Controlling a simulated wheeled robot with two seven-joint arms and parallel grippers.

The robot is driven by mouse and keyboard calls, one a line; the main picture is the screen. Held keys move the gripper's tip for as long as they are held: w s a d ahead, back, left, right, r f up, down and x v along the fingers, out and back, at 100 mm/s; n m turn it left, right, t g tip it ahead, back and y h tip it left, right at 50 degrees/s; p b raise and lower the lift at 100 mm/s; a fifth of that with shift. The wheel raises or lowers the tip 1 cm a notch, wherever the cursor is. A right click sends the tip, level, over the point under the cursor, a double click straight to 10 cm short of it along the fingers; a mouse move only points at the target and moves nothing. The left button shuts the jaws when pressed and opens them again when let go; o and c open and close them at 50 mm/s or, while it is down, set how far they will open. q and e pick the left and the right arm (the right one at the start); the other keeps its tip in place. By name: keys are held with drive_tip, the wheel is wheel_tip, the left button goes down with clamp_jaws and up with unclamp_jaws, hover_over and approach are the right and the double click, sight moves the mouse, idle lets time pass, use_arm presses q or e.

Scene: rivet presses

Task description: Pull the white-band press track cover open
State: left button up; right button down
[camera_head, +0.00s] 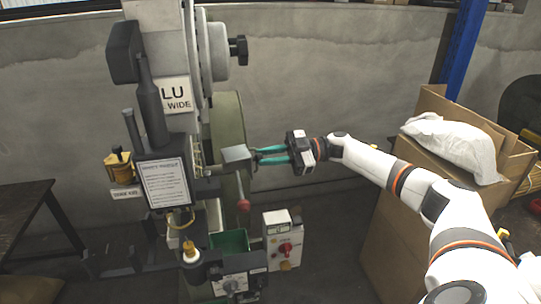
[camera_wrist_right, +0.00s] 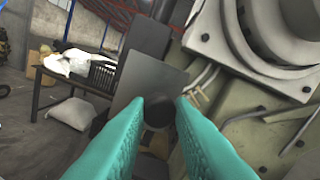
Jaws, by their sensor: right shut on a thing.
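The press (camera_head: 228,110) stands at left centre with a sign reading "LU WIDE" (camera_head: 173,94). A grey plate-like cover (camera_head: 236,155) sticks out from its right side; it also shows in the right wrist view (camera_wrist_right: 150,82). A dark round knob (camera_wrist_right: 158,113) sits on the cover, between the teal fingers. My right gripper (camera_head: 257,156) reaches in from the right and is shut on this knob; its fingers also show in the right wrist view (camera_wrist_right: 160,112). I cannot make out a white band for certain. My left gripper is not in view.
A red-knobbed lever (camera_head: 243,205) hangs below the cover. A control box (camera_head: 283,240) and a green bin (camera_head: 230,241) sit lower down. Cardboard boxes (camera_head: 400,235) stand under my right arm. A dark table (camera_head: 28,215) is at left.

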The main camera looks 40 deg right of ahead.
drive_tip(key=c, duration=1.3)
unclamp_jaws()
drive_tip(key=shift+s+d+f+b, duration=0.2)
drive_tip(key=shift+d+b, duration=0.1)
drive_tip(key=shift+d, duration=0.15)
drive_tip(key=b+v, duration=0.3)
drive_tip(key=v, duration=0.8)
drive_tip(key=shift+r+b, duration=0.15)
drive_tip(key=shift+b, duration=0.25)
